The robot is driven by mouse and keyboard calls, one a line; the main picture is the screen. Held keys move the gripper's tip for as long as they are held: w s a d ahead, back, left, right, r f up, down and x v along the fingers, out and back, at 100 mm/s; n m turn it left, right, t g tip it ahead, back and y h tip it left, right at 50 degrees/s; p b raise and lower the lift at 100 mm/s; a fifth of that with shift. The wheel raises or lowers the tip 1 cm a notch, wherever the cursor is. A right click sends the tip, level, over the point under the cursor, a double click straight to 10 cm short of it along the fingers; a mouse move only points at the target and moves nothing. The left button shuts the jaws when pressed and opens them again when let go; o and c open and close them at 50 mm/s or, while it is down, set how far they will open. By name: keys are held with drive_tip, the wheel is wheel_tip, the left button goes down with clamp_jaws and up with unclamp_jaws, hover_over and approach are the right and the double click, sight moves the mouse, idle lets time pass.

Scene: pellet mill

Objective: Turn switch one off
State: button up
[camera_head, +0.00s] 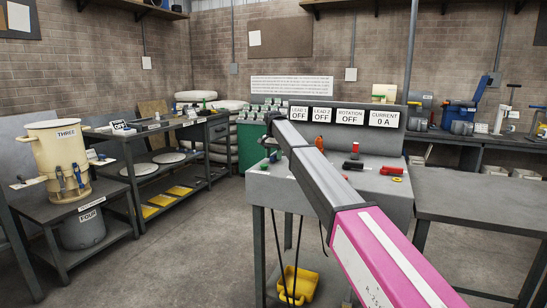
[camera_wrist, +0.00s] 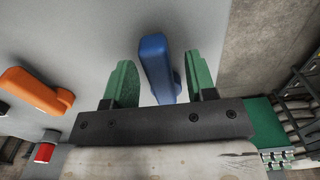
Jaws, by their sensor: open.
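My gripper (camera_wrist: 161,78) shows in the wrist view with two green fingers apart. A blue switch lever (camera_wrist: 156,62) stands between the fingers, with a visible gap on each side. An orange switch lever (camera_wrist: 38,92) is to the left, outside the fingers, on the same grey panel (camera_wrist: 95,28). In the head view the orange lever (camera_head: 320,143) stands on the grey console (camera_head: 365,192), and my arm reaches across to the console's left end. Signs above read LEAD 1 OFF (camera_head: 299,115) and LEAD 2 OFF (camera_head: 322,115). No switch number is legible.
Signs for ROTATION OFF (camera_head: 350,116) and CURRENT 0 A (camera_head: 384,119) stand alongside. Red and black parts (camera_head: 391,171) lie on the console. A yellow container (camera_head: 299,284) is below. A bench (camera_head: 485,200) stands right, shelves (camera_head: 165,180) left; floor between is clear.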

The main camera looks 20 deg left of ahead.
sight(274, 155)
wheel_tip(274, 155, up, 10)
drive_tip(key=shift+r, duration=0.15)
idle(0.3)
